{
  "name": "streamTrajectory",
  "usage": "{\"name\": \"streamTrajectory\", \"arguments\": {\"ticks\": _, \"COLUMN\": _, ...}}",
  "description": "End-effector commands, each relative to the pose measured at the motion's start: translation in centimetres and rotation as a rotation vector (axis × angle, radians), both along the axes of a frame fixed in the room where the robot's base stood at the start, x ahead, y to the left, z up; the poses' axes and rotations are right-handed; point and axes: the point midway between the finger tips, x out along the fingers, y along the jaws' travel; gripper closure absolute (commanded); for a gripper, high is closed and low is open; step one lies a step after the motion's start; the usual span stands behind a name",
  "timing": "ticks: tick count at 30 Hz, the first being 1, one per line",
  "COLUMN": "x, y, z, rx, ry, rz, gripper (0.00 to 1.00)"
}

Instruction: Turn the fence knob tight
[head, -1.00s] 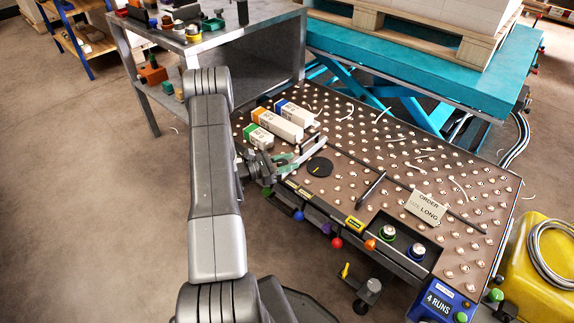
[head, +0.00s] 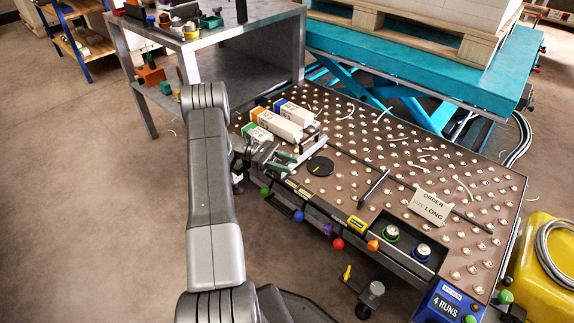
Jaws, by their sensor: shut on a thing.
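My gripper (head: 301,153) reaches over the left end of the roller-ball table (head: 400,150). Its pale green-grey fingers are shut on a small dark part at the left end of the black fence rail (head: 408,184). This part is where the fence knob sits, but the fingers and wrist hide most of it. I cannot tell how far it is turned. A flat black disc (head: 320,166) with a yellow mark lies just right of the fingers.
White cartons with green, orange and blue ends (head: 283,126) lie close behind my gripper. A short black bar (head: 374,188) and an order card (head: 432,208) are farther right. Coloured knobs (head: 337,243) line the front edge. A grey bench (head: 205,45) stands behind left.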

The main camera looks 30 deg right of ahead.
Motion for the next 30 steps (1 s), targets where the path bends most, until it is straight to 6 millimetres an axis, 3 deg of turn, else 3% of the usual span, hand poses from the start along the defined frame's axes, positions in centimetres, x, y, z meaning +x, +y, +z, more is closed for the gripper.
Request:
{"name": "streamTrajectory", "arguments": {"ticks": 21, "x": -0.11, "y": 0.06, "z": 0.04, "rx": -0.001, "ry": 0.002, "rz": -0.073, "gripper": 0.87}}
{"name": "streamTrajectory", "arguments": {"ticks": 22, "x": -0.11, "y": 0.06, "z": 0.04, "rx": -0.001, "ry": 0.002, "rz": -0.072, "gripper": 0.58}}
{"name": "streamTrajectory", "arguments": {"ticks": 24, "x": -0.11, "y": 0.06, "z": 0.04, "rx": -0.001, "ry": 0.002, "rz": -0.072, "gripper": 0.44}}
{"name": "streamTrajectory", "arguments": {"ticks": 30, "x": -0.10, "y": 0.08, "z": 0.03, "rx": -0.001, "ry": 0.000, "rz": -0.072, "gripper": 0.42}}
